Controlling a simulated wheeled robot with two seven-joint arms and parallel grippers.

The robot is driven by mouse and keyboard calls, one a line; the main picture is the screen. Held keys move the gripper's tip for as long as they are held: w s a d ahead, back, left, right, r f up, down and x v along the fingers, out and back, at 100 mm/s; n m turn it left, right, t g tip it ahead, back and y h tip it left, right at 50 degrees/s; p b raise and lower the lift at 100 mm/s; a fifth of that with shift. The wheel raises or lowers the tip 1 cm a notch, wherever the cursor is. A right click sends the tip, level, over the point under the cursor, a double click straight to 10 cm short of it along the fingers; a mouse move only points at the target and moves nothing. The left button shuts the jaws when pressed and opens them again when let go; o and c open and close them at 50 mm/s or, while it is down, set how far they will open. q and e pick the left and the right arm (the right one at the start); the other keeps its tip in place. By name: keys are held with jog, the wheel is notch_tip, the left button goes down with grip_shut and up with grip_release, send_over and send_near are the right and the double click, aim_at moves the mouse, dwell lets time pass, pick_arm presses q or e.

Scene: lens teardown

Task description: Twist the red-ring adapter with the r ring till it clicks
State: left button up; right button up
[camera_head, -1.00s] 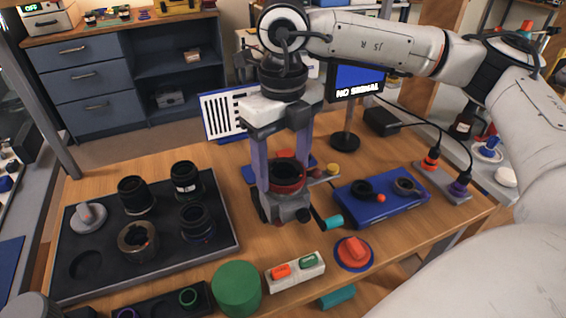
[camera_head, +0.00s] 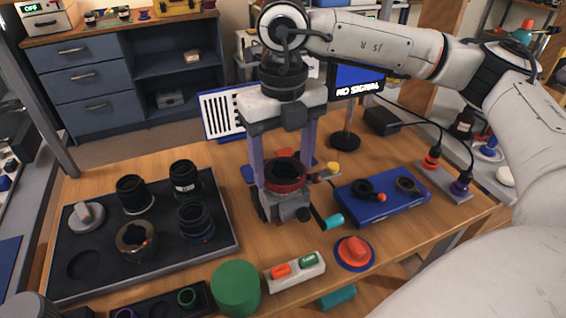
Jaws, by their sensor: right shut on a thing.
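The red-ring adapter (camera_head: 284,188), dark inside with a red rim, sits upright on the grey vise-like holder (camera_head: 290,208) in the middle of the table. My right gripper (camera_head: 283,178) comes straight down over it and is shut on its rim, with one finger on each side. Its white palm sits well above the adapter. I cannot tell a separate r ring at the adapter, nor whether any thread or catch has engaged. My left gripper is not in view.
A dark tray (camera_head: 225,240) with several lens parts lies at the left. A blue case (camera_head: 350,210) with two rings lies at the right. A green cylinder (camera_head: 237,287), a button box (camera_head: 309,271) and a red dial (camera_head: 354,250) line the front.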

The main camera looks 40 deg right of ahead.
jog(key=shift+m, duration=1.3)
jog(key=shift+m+b, duration=0.3)
jog(key=shift+m, duration=1)
jog(key=shift+m, duration=0.5)
jog(key=c, duration=0.3)
jog(key=o, duration=1.5)
